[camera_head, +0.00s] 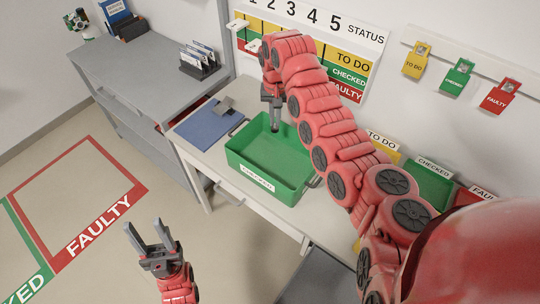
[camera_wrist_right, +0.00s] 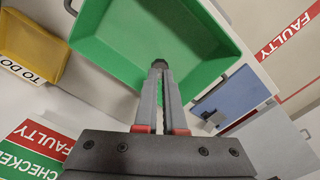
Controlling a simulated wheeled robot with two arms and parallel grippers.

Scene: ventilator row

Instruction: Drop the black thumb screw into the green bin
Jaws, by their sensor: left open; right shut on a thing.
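The green bin (camera_head: 290,192), labelled CHECKED, stands on the white table and looks empty. It also shows in the right wrist view (camera_wrist_right: 120,42). My right gripper (camera_head: 275,126) reaches down over the back part of the bin in the head view. In the right wrist view its fingers (camera_wrist_right: 161,72) are shut on the black thumb screw (camera_wrist_right: 160,64), a small dark knob at the fingertips with green bin behind it. Its height above the bin floor is hard to tell. My left gripper (camera_head: 150,237) is open and empty, low over the floor at left.
A blue mat (camera_head: 205,125) with a grey piece (camera_head: 224,104) on it lies left of the bin. A yellow TO DO bin (camera_wrist_right: 30,48) and other labelled bins stand to the right. A grey cabinet (camera_head: 150,68) adjoins the table at left.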

